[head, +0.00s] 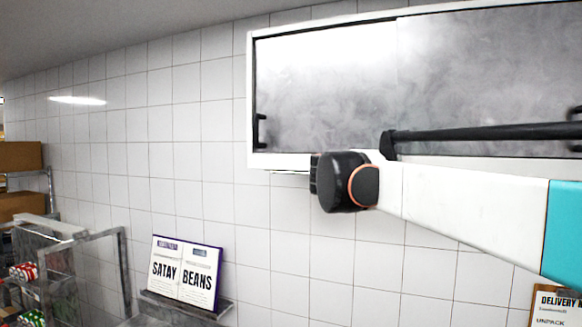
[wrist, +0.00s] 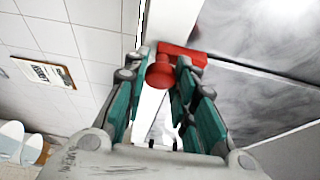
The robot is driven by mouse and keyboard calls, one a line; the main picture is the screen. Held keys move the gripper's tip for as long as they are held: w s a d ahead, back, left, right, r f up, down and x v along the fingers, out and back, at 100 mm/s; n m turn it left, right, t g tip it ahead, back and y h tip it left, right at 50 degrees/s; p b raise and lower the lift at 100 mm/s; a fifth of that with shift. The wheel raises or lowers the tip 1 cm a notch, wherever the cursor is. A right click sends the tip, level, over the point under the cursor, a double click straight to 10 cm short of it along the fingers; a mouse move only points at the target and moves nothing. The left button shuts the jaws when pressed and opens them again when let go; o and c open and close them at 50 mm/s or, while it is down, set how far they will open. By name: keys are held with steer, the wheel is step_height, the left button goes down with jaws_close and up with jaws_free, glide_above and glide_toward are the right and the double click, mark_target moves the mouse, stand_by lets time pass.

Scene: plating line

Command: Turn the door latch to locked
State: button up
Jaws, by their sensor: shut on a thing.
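The door latch (wrist: 164,72) is red, with a round knob and a flat red bar stretching to the right behind it. It sits at the edge of the white frame beside the grey door panels in the wrist view. My gripper (wrist: 156,68) has its two green-sided fingers on either side of the knob, shut on it. In the head view my arm reaches across the front of the wall cabinet (head: 250,100), and its dark wrist joint hides the gripper and latch. The cabinet's grey doors (head: 330,85) look closed.
Black handles (head: 260,131) stand out from the cabinet doors. Below, an open book (head: 185,275) rests on a small wall shelf (head: 180,305). A metal rack (head: 50,235) with boxes stands at left. A clipboard (head: 555,308) hangs at lower right. The tiled wall between is clear.

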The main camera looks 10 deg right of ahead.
steer(key=o, duration=1.1)
steer(key=shift+a, duration=0.1)
steer(key=v, duration=1.2)
steer(key=shift+s, duration=0.15)
steer(key=shift+f, duration=0.1)
